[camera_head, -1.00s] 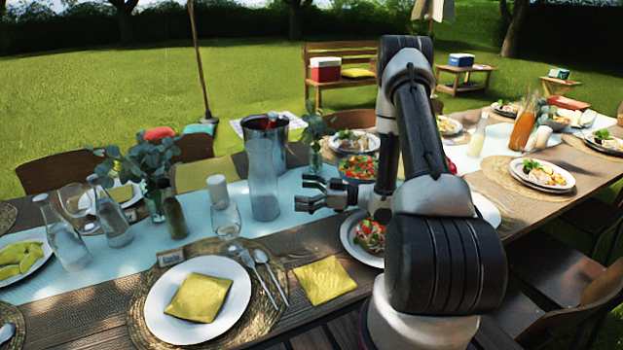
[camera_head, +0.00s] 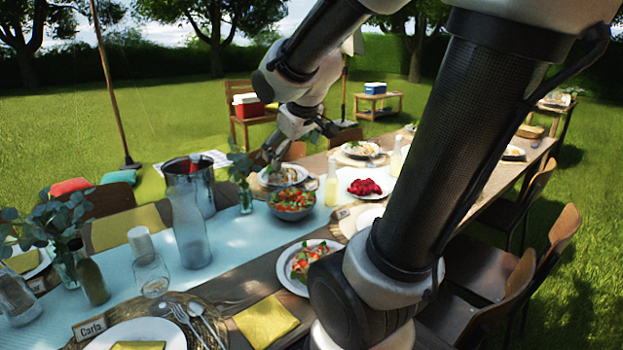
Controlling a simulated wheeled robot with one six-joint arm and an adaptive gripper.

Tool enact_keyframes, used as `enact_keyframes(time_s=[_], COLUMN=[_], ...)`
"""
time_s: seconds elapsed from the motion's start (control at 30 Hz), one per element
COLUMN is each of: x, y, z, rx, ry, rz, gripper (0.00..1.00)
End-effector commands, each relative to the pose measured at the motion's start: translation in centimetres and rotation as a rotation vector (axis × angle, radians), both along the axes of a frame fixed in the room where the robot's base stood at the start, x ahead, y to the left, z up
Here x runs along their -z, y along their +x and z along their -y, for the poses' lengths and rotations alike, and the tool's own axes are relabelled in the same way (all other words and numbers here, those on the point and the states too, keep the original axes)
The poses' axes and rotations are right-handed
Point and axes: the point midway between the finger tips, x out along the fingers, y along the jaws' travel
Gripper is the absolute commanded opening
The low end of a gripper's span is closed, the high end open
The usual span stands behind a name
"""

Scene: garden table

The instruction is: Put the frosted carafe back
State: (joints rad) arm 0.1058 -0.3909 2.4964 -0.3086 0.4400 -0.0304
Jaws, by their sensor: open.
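The frosted carafe (camera_head: 188,230) stands upright on the pale blue runner, in front of the metal ice bucket (camera_head: 203,185). Nothing holds it. My gripper (camera_head: 272,152) is farther back and to the right, above a plate of food (camera_head: 284,175) and beside a leafy vase (camera_head: 244,190). It is small in the picture and its fingers point down, open, with nothing seen between them. It is well apart from the carafe.
A salad bowl (camera_head: 291,200) and a yellow bottle (camera_head: 332,186) stand to the right. The runner between carafe and bowl is mostly clear.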

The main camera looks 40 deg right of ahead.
Motion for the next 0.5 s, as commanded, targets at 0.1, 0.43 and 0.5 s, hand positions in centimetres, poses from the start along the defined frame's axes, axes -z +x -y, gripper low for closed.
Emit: enact_keyframes(time_s=[0.1, 0.43, 0.5], x=[-0.5, 0.6, 0.6], y=[-7.1, -15.4, -15.4], z=[-2.7, -6.6, -6.6], rx=[0.074, 0.11, 0.11], ry=[0.117, 0.276, 0.278], rz=[-0.072, -0.202, -0.205], gripper=[1.0, 1.0, 1.0])
